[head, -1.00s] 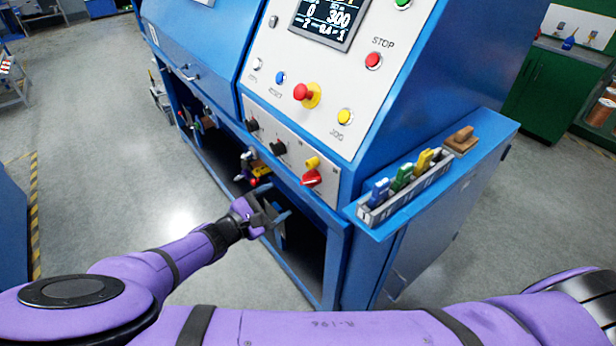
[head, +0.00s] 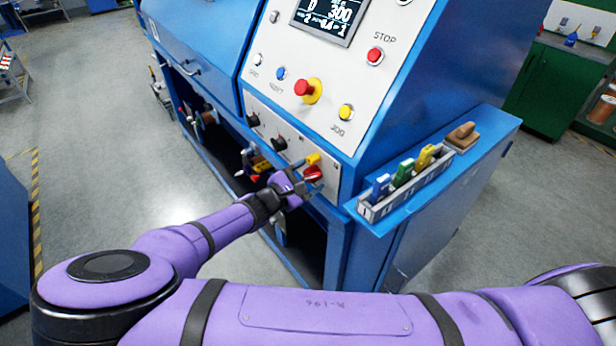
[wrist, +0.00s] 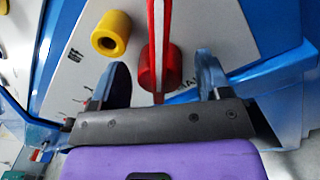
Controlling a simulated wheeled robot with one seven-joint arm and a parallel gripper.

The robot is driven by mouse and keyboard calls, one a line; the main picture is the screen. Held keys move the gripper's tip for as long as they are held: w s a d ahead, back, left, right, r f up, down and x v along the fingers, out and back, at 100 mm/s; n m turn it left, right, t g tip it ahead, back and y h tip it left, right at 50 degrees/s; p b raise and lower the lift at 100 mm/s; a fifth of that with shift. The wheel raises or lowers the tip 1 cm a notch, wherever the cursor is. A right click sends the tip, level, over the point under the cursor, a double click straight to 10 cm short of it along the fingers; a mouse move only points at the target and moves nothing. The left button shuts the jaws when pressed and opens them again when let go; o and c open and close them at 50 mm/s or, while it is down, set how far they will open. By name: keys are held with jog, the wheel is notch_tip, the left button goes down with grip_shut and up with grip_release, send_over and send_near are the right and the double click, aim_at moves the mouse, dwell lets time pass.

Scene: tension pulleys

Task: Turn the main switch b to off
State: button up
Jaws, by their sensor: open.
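The main switch is a red rotary handle (head: 313,173) on the lower white panel of the blue machine, just below a yellow knob or lock (head: 313,159). In the wrist view the red handle (wrist: 158,45) has a white stripe and stands nearly upright in the picture, with the yellow part (wrist: 111,34) to its left. My gripper (head: 301,181) is at the switch. In the wrist view its open fingers (wrist: 162,82) stand on either side of the red handle, with a gap visible on each side. The switch's label is mostly hidden.
Above are a red emergency button (head: 303,88), a yellow jog button (head: 346,112) and a red stop button (head: 375,55). Black knobs (head: 253,120) sit left of the switch. A side shelf holds a tray (head: 372,212) with coloured tags. The machine's lower bay is open.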

jog(key=c, duration=1.3)
